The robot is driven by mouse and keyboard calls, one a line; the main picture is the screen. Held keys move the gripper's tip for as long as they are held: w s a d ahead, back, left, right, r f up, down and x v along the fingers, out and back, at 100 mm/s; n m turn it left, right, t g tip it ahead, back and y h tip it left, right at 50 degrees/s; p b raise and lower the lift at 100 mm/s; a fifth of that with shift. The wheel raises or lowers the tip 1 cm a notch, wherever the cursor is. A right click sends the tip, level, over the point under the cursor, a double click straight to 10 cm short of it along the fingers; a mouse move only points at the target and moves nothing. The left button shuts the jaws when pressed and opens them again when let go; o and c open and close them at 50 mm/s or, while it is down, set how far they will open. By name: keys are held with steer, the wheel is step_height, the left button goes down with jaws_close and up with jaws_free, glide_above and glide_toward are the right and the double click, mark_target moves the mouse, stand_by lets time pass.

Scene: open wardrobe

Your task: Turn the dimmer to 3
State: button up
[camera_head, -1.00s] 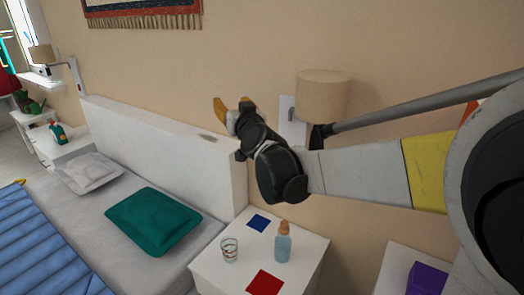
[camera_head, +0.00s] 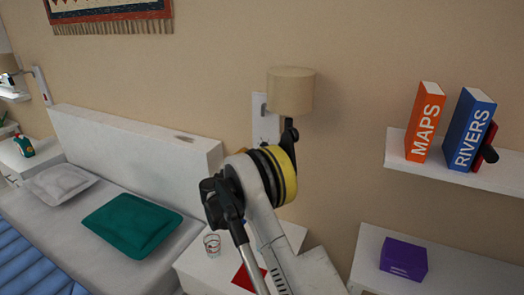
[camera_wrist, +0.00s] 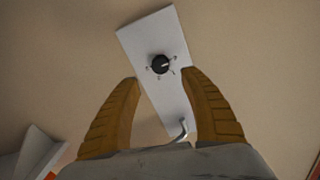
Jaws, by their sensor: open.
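The dimmer is a small round black knob (camera_wrist: 160,64) on a white wall plate (camera_wrist: 152,36) in the wrist view. Small marks ring the knob, too small to read. A pale pointer line on the knob seems to point right in the picture. My gripper (camera_wrist: 161,77) is open, with its two yellow-brown fingers apart on either side of the plate's middle. The knob shows just beyond and between the fingertips, with nothing held. In the head view the white plate (camera_head: 258,105) shows beside the lamp, and my arm hides the fingers.
A wall lamp with a beige shade (camera_head: 290,92) is close to the plate. A grey hooked piece (camera_wrist: 182,131) shows at the plate's lower part. The headboard (camera_head: 130,140) is left, a bedside table (camera_head: 205,270) below, and a bookshelf (camera_head: 455,175) right.

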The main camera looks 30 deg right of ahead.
steer(key=b+x, duration=0.2)
steer(key=x, duration=0.6)
steer(key=shift+w+a, duration=0.1)
jaws_close()
